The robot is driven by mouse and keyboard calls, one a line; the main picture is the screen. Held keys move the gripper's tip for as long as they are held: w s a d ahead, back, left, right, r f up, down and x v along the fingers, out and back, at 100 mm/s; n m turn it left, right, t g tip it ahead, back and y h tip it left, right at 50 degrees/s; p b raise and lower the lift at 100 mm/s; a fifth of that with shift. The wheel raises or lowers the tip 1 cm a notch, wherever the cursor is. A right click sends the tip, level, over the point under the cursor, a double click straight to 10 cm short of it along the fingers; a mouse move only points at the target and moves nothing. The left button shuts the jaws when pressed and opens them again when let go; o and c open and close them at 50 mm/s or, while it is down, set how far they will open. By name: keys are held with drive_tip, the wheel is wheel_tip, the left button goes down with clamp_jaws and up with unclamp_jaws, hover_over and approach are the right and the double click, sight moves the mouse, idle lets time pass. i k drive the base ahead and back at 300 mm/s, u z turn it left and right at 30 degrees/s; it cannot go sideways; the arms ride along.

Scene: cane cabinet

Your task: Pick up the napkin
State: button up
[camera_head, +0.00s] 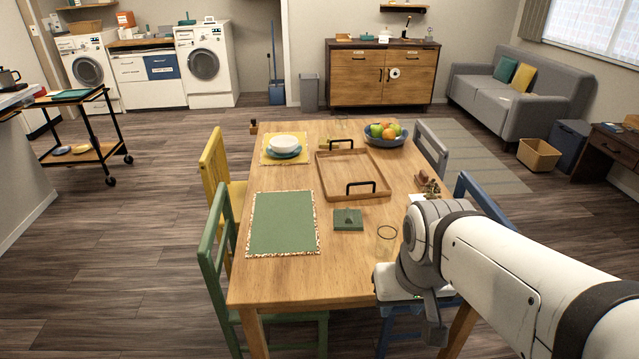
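A small folded dark green cloth (348,220), which looks like the napkin, lies flat on the wooden dining table (285,285). It is right of a green placemat (283,223) with a patterned border and left of a clear glass (386,239). My arm comes in from the right over the table's near right corner. A dark grey part at its end, which appears to be my gripper (434,330), hangs below and right of the cloth, apart from it. Its fingers cannot be made out clearly.
A wooden tray (322,183) with black handles lies behind the cloth. A fruit bowl (385,138) and a white bowl (284,143) on a yellow placemat (266,160) stand farther back. Chairs, including a green one (222,245), line the sides. The table's near part is clear.

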sight(346, 218)
drive_tip(key=i, duration=1)
drive_tip(key=u, duration=0.05)
